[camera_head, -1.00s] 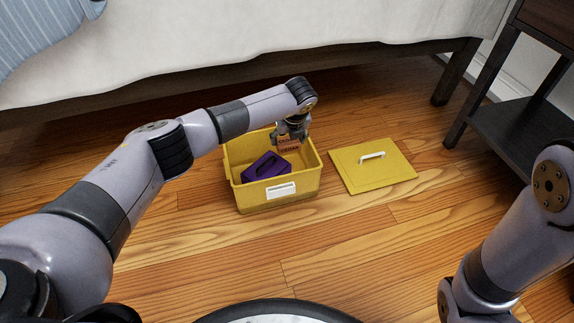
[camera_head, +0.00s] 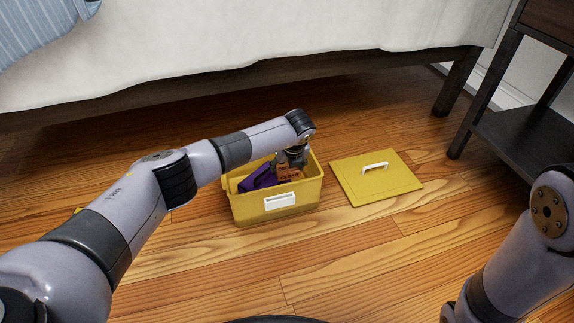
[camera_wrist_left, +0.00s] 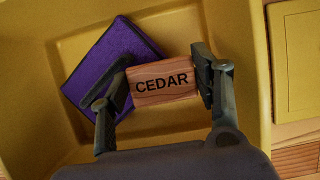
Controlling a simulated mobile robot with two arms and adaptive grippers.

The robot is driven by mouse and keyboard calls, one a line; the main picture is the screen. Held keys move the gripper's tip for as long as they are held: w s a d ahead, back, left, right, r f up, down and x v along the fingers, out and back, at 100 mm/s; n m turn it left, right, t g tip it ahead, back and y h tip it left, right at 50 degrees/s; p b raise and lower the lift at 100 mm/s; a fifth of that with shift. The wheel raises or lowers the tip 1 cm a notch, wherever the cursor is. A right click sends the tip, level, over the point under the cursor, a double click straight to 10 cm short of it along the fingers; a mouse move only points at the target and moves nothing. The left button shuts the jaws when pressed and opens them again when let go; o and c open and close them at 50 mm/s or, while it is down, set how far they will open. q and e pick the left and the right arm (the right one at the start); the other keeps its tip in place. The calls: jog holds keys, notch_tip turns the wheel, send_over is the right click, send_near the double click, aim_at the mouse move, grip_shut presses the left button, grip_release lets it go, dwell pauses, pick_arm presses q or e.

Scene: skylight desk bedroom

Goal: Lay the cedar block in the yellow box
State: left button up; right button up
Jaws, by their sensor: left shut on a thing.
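The yellow box (camera_head: 248,212) stands open on the wooden floor, with a white label on its front. My left gripper (camera_head: 289,168) is inside the box opening, shut on the cedar block (camera_head: 287,176). In the left wrist view, the block (camera_wrist_left: 163,82) is reddish wood, marked CEDAR, and sits between both fingers (camera_wrist_left: 162,84). A purple item (camera_head: 258,180) lies tilted in the left part of the box, and it shows in the left wrist view (camera_wrist_left: 108,62) next to the block. I cannot tell whether the block touches the box floor. My right gripper is out of view.
A yellow lid (camera_head: 378,184) with a white handle lies flat on the floor right of the box. The bed (camera_head: 250,40) stands behind, and a dark nightstand (camera_head: 515,130) at the right. The floor in front is clear.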

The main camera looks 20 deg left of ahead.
pick_arm(q)
jog(key=shift+f, duration=0.4)
jog(key=o, duration=1.1)
jog(key=shift+c, duration=0.2)
jog(key=shift+r, duration=0.15)
jog(key=shift+r, duration=0.4)
jog(key=p+v, duration=1)
jog(key=v, duration=0.1)
jog(key=shift+s+r, duration=0.15)
jog(key=shift+r, duration=0.25)
jog(key=shift+d, duration=0.1)
